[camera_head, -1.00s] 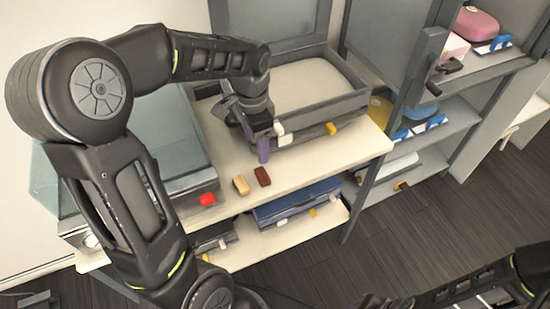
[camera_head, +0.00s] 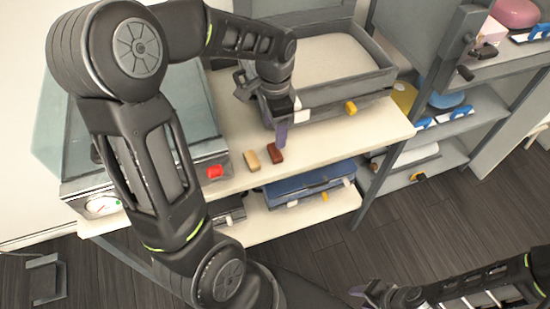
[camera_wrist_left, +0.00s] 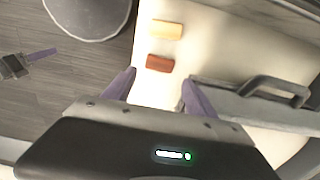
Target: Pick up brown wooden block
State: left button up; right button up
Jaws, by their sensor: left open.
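The brown wooden block (camera_head: 275,153) lies flat on the pale shelf top near its front edge, beside a lighter tan block (camera_head: 252,161). My left gripper (camera_head: 281,137) is open and empty, its purple fingertips just behind and above the brown block in the head view. In the left wrist view the brown block (camera_wrist_left: 160,63) lies just past the gap between the two purple fingers (camera_wrist_left: 156,90), apart from both, with the tan block (camera_wrist_left: 167,29) beyond it. My right gripper (camera_head: 385,295) is low in the head view, over the floor, small and partly cut off.
A grey tray box (camera_head: 385,78) with a yellow latch stands behind the blocks. A glass-sided box with a red knob (camera_head: 215,172) is to the left. A blue case (camera_head: 310,183) lies on the shelf below. Grey shelving (camera_head: 440,120) stands at right.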

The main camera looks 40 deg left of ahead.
aim_at(275, 151)
pick_arm(q)
notch_tip(275, 151, down, 3)
jog(key=shift+r+b, duration=0.15)
jog(key=shift+b, duration=0.4)
pick_arm(e)
jog(key=shift+w+a+f, duration=0.1)
jog(key=shift+w+f, duration=0.1)
jog(key=shift+f, duration=0.65)
pick_arm(q)
notch_tip(275, 151, down, 6)
jog(key=b, duration=0.5)
pick_arm(e)
jog(key=f, duration=0.4)
jog(key=shift+w+a+f, duration=0.1)
jog(key=shift+w+f, duration=0.15)
pick_arm(q)
jog(key=shift+c, duration=0.5)
jog(key=c, duration=1)
